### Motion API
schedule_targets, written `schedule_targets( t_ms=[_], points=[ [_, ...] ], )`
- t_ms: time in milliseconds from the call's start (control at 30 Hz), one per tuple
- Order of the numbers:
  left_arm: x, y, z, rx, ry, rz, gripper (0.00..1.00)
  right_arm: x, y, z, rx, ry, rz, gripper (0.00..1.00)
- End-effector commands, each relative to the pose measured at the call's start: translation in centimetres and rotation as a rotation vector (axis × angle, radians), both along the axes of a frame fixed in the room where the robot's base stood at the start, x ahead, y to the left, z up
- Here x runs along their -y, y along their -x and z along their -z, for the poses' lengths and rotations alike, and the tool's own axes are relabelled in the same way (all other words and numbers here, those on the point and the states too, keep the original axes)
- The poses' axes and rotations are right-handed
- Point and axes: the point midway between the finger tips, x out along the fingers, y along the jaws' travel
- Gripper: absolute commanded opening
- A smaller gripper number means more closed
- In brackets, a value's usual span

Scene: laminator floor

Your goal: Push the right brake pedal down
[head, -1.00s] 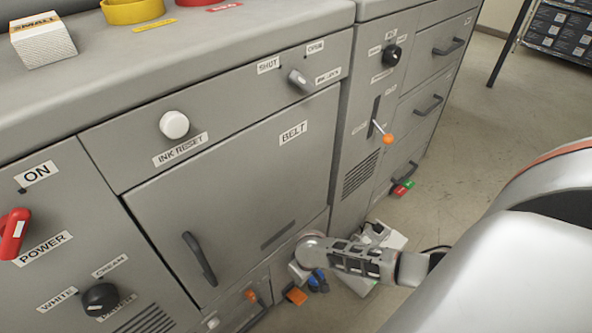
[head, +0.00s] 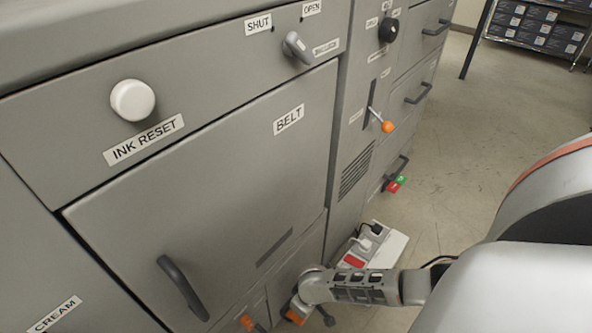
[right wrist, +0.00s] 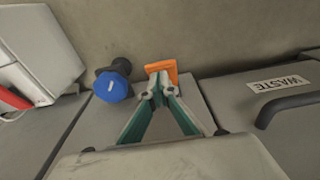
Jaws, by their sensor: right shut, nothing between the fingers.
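An orange pedal-like plate (right wrist: 162,70) is at the tips of my right gripper (right wrist: 157,88) in the right wrist view. The fingertips are together, overlapping the plate's near edge in the picture; I cannot tell whether they touch it. Nothing is held. In the head view an orange piece (head: 295,317) shows low beside my right wrist, partly hidden by my arm. Another orange part (head: 247,323) is farther left at the cabinet's foot. I cannot tell for certain which is the right brake pedal. My left gripper is out of view.
A blue knob (right wrist: 112,86) stands close left of my fingers. A white box with a red switch (right wrist: 12,98) lies farther left, a WASTE drawer handle (right wrist: 298,105) on the right. Red and green parts (head: 397,184) sit low on the right cabinet. Open floor (head: 470,150) lies right.

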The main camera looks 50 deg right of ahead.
Motion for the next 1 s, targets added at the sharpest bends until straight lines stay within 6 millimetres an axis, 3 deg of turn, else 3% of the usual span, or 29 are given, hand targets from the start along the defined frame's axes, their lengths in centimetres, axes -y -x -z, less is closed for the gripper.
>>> schedule_targets(
  t_ms=[567,1000],
  points=[
    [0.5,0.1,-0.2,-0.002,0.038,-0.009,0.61,0.0,0.2,0.6,0.023,-0.002,0.001,0.0],
    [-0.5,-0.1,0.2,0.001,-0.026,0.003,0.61,-0.1,1.7,2.6,0.267,-0.025,0.005,0.0]
  ],
)
